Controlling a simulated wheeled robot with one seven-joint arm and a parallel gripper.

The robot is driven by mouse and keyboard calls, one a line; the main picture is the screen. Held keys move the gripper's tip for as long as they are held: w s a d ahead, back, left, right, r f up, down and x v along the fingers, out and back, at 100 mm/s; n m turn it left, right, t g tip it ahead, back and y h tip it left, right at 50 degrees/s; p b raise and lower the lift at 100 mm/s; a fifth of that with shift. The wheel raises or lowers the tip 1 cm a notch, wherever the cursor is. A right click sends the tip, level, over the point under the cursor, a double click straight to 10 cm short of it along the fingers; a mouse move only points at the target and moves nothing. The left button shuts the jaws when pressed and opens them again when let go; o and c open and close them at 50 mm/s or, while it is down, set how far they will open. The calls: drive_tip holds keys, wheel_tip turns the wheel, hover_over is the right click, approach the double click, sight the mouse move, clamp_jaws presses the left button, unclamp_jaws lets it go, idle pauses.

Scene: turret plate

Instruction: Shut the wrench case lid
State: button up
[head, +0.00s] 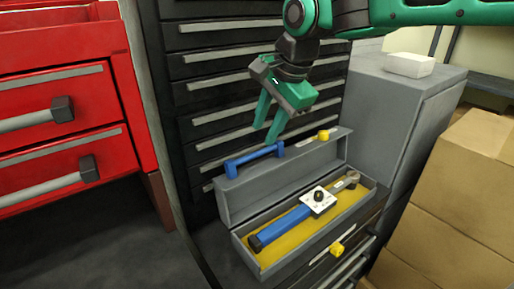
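The wrench case (364,200) is a long grey box with a yellow lining, standing on a low dark cabinet. Its lid (280,177) stands open, raised along the back edge, with a blue handle (254,158) and a yellow latch piece (323,135) on it. A wrench (284,227) with a blue grip lies inside. A white plate with a black knob (318,199) lies over the wrench's middle. My green gripper (268,131) hangs above and behind the lid, fingers pointing down and apart, with nothing visible between them. It appears clear of the lid.
A yellow catch (337,249) is on the case's front. Dark drawers (215,80) rise behind it. A red drawer cabinet (60,110) stands left, a grey cabinet (410,110) with a white box (409,65) right. Cardboard boxes (450,220) crowd the right front. The floor at left front is clear.

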sight(256, 154)
drive_tip(key=x, duration=0.8)
clamp_jaws()
drive_tip(key=shift+s+a, duration=0.1)
drive_tip(key=shift+s, duration=0.1)
